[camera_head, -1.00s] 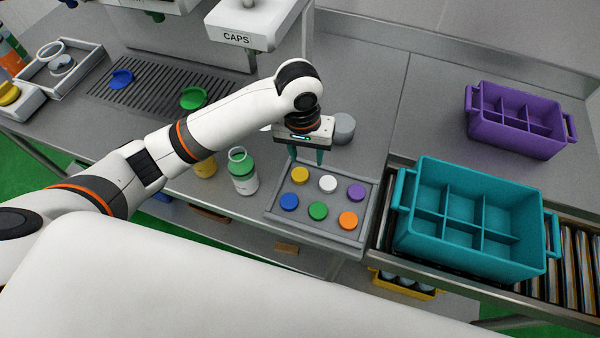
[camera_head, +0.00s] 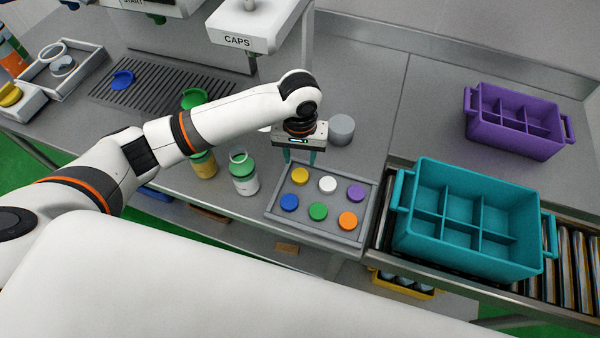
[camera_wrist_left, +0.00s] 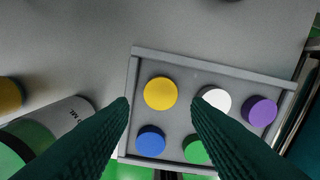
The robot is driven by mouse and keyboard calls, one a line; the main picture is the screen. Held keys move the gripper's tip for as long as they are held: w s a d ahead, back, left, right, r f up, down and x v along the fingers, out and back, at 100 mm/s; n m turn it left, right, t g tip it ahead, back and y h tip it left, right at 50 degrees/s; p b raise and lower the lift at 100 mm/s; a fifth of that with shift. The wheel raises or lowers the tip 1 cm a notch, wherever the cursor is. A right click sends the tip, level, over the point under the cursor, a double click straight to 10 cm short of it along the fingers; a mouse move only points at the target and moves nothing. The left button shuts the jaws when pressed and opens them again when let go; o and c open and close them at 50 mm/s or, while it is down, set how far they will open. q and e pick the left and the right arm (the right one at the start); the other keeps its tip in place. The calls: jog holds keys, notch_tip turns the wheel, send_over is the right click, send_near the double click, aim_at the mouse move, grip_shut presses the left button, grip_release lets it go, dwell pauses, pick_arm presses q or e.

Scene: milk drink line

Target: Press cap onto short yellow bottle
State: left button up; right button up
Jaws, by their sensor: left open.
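The short yellow bottle (camera_head: 204,166) stands on the counter, its top partly hidden behind my left arm. A yellow cap (camera_head: 300,176) lies in the back left place of a grey cap tray (camera_head: 269,213). My left gripper (camera_head: 300,159) is open and empty, pointing down just behind the yellow cap. In the left wrist view, the yellow cap (camera_wrist_left: 160,93) shows between the two dark green fingers, not touched by them. A yellow shape, probably the bottle (camera_wrist_left: 9,96), is cut off at the left edge there. My right gripper is out of view.
The tray also holds white (camera_head: 327,184), purple, blue, green and orange caps. A white and green bottle (camera_head: 244,178) stands between the yellow bottle and the tray. A grey cylinder (camera_head: 341,129) is behind the tray. A teal crate (camera_head: 470,262) is at right.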

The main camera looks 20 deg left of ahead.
aim_at(300, 175)
pick_arm(q)
jog(key=shift+f, duration=0.7)
jog(key=shift+s+d+f+p, duration=0.15)
jog(key=shift+f+p, duration=0.2)
jog(key=shift+f, duration=0.95)
jog(key=shift+s+a+f+p, duration=0.1)
jog(key=shift+f+p, duration=0.25)
jog(key=shift+f, duration=0.95)
jog(key=c, duration=0.6)
